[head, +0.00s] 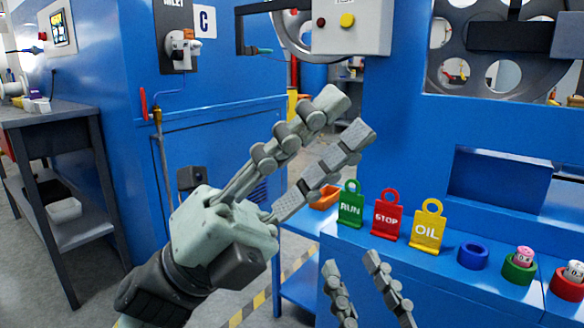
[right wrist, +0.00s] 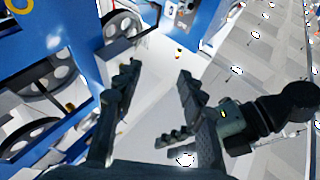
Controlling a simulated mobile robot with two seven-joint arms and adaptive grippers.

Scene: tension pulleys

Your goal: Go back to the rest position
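My left gripper (head: 345,118) is large in the middle of the head view, its fingers pointing up and right. Its two fingers stand apart with nothing between them.
A blue ledge (head: 455,298) carries a green RUN tag (head: 351,206), red STOP tag (head: 387,215), yellow OIL tag (head: 427,228), blue ring (head: 473,256) and green cup (head: 519,270). An orange tray (head: 325,198) lies left. A grey bench (head: 50,112) stands far left.

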